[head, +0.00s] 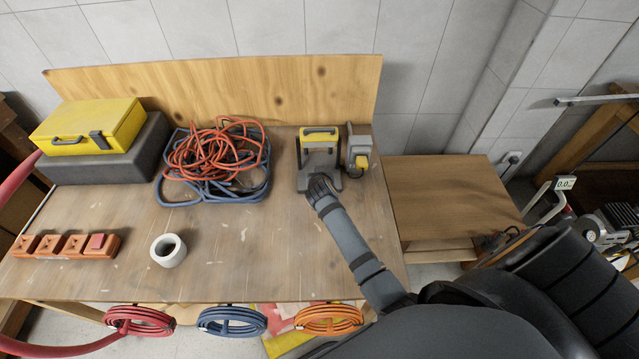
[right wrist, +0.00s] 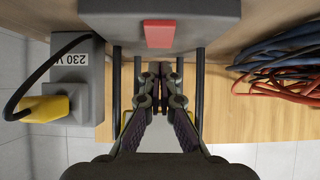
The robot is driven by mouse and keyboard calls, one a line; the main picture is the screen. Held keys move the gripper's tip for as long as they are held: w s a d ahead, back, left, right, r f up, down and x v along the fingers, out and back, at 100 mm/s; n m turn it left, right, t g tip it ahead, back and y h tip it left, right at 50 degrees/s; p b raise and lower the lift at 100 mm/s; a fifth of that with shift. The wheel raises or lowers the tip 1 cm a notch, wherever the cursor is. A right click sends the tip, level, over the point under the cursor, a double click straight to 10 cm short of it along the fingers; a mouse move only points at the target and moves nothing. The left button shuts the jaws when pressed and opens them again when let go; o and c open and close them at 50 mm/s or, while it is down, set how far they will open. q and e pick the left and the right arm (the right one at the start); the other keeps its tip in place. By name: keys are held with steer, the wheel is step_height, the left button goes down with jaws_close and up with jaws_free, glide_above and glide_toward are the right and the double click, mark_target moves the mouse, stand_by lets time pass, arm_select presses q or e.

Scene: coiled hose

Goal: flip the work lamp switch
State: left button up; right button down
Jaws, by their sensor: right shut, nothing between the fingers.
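The work lamp (head: 320,148), grey with a yellow top, stands at the back right of the bench. In the right wrist view its grey housing (right wrist: 210,22) fills the top middle and carries a red switch (right wrist: 160,34). My right gripper (head: 321,186) is at the front of the lamp. In the right wrist view its fingertips (right wrist: 160,70) are shut together and empty, just below the red switch in the picture. I cannot tell whether they touch the lamp. The switch is not visible in the head view. My left gripper is not in view.
A grey 230 V socket box (head: 358,148) with a yellow plug (right wrist: 48,107) stands close beside the lamp. Coiled red and blue hoses (head: 215,160) lie to its left. A tape roll (head: 168,250) and orange blocks (head: 48,246) sit nearer the front. The bench's front middle is clear.

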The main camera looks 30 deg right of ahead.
steer(key=shift+w+f+b, duration=0.1)
steer(key=shift+f+b, duration=0.45)
steer(key=shift+f, duration=0.35)
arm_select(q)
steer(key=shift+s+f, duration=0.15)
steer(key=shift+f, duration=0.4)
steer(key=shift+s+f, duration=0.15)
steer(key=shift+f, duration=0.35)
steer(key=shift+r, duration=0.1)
arm_select(e)
steer(key=shift+w+d+f+g+p, duration=0.1)
steer(key=shift+f+g+p, duration=0.1)
steer(key=shift+g+p, duration=0.4)
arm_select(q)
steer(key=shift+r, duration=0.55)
arm_select(e)
steer(key=shift+w, duration=0.2)
steer(key=shift+w+d+r, duration=0.1)
steer(key=shift+w+d, duration=0.25)
steer(key=shift+w, duration=0.2)
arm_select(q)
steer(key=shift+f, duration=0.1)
arm_select(e)
steer(key=shift+r, duration=0.15)
